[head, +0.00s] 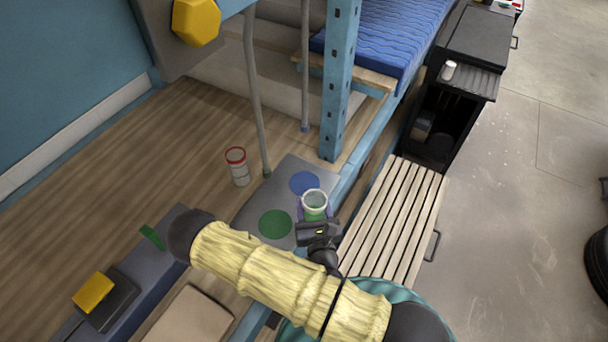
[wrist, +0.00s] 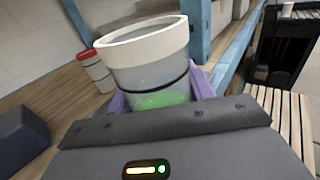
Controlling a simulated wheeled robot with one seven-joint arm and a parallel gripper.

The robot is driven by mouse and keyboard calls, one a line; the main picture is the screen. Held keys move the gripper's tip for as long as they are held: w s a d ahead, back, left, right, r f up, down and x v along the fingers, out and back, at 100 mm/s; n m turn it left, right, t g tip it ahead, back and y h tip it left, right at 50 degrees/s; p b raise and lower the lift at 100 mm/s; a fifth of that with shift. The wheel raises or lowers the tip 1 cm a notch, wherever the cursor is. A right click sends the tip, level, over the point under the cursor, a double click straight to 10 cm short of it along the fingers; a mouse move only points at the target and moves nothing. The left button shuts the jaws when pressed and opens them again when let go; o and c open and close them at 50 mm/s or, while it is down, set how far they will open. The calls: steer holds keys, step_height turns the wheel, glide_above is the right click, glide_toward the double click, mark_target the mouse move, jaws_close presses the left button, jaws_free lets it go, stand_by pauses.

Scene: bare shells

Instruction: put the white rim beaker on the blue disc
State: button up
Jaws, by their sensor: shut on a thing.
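The white rim beaker (head: 315,201) is a clear cup with a white rim and a dark band. It also shows large and slightly tilted in the wrist view (wrist: 150,65), with green visible near its bottom. My gripper (head: 316,215) is shut on it, with purple fingers on either side. The blue disc (head: 304,183) lies flat on a grey board, just behind and left of the beaker in the head view. A green disc (head: 275,223) lies on the same board to the left. Whether the beaker's base touches the board is hidden.
A red rim beaker (head: 238,168) stands on the wooden floor left of the board; it also shows in the wrist view (wrist: 95,70). A grey pole (head: 256,100) and a blue post (head: 339,80) rise behind the discs. A slatted bench (head: 395,220) is at right.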

steer(key=w+a+b, duration=0.1)
steer(key=w+b, duration=0.9)
steer(key=b, duration=0.3)
steer(key=shift+w+a+f, duration=0.2)
steer(key=shift+w+f, duration=0.05)
steer(key=b, duration=0.3)
steer(key=shift+w+d+b, duration=0.2)
steer(key=shift+w+b, duration=0.05)
steer(key=shift+b, duration=0.15)
steer(key=w+p, duration=0.1)
steer(key=w, duration=0.5)
steer(key=shift+a+r+p, duration=0.25)
steer(key=shift+p, duration=0.15)
steer(key=shift+f, duration=0.1)
steer(key=shift+f+p, duration=0.3)
steer(key=shift+f, duration=1.35)
